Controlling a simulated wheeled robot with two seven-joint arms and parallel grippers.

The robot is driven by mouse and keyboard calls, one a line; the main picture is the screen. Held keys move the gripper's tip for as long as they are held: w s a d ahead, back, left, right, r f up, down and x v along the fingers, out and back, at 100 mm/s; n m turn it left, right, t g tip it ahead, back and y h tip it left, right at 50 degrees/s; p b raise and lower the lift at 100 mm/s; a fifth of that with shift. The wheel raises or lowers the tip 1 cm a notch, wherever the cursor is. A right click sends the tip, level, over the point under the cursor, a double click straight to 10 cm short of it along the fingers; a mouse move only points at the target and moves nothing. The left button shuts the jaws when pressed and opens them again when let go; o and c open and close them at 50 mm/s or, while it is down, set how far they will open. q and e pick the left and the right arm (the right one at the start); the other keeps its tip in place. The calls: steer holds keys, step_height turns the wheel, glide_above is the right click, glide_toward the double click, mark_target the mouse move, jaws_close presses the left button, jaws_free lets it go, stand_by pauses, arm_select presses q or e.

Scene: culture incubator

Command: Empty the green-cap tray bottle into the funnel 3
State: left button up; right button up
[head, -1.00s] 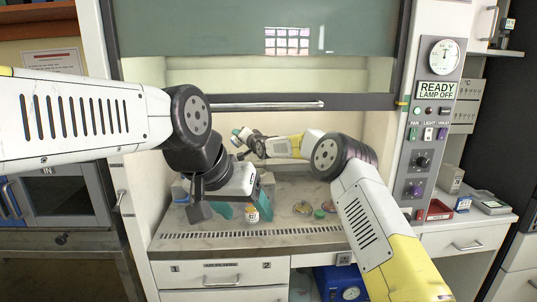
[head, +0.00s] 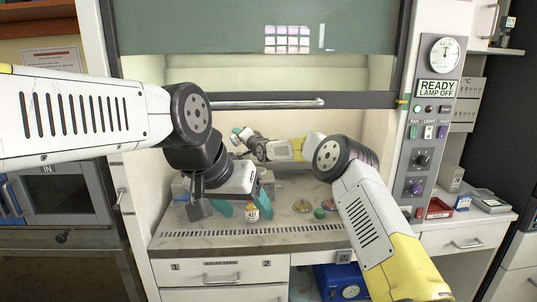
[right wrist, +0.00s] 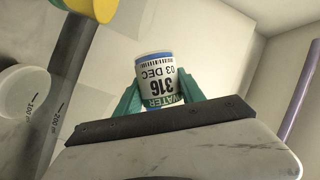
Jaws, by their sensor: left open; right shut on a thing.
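My right gripper (head: 243,139) is at the back left of the hood, partly behind my left arm. In the right wrist view it (right wrist: 158,92) is shut on a white bottle (right wrist: 158,75) with a blue band and a label reading 316, 03 DEC, WATER, upside down in the picture. A pale end of the bottle faces away from the gripper. My left gripper (head: 242,208) is open above the front left of the worktop, its teal fingers apart. A green cap (head: 319,213) lies on the worktop. I cannot identify funnel 3 for certain.
A small labelled bottle (head: 252,213) stands near the left fingers. Two shallow dishes (head: 302,206) lie near the green cap. The right wrist view shows a graduated clear vessel (right wrist: 22,92) and a yellow object (right wrist: 92,8).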

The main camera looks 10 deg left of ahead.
steer(key=shift+r+m+t+y+p, duration=0.25)
steer(key=shift+r+m+p, duration=0.1)
steer(key=shift+m+p, duration=0.3)
steer(key=shift+r+m+t+y+p, duration=0.25)
steer(key=shift+r+m+p, duration=0.15)
steer(key=shift+m, duration=0.45)
stand_by(0.8)
steer(key=shift+w+d+r+m+t+p, duration=0.15)
steer(key=shift+d+r+m+t+p, duration=0.2)
steer(key=shift+d+m+p, duration=0.35)
stand_by(0.7)
steer(key=shift+a+r+m+t+p, duration=0.1)
steer(key=shift+r+m+t+p, duration=0.3)
steer(key=shift+m, duration=0.6)
steer(key=shift+w+d+f+m+t, duration=0.15)
steer(key=shift+f+m+t, duration=0.3)
steer(key=shift+m, duration=0.55)
stand_by(0.7)
steer(key=shift+d+r+m+t, duration=0.15)
steer(key=shift+m+t, duration=0.05)
steer(key=shift+m, duration=0.3)
steer(key=shift+d+r+m+t, duration=0.1)
steer(key=shift+r+m+t, duration=0.1)
steer(key=shift+m, duration=0.3)
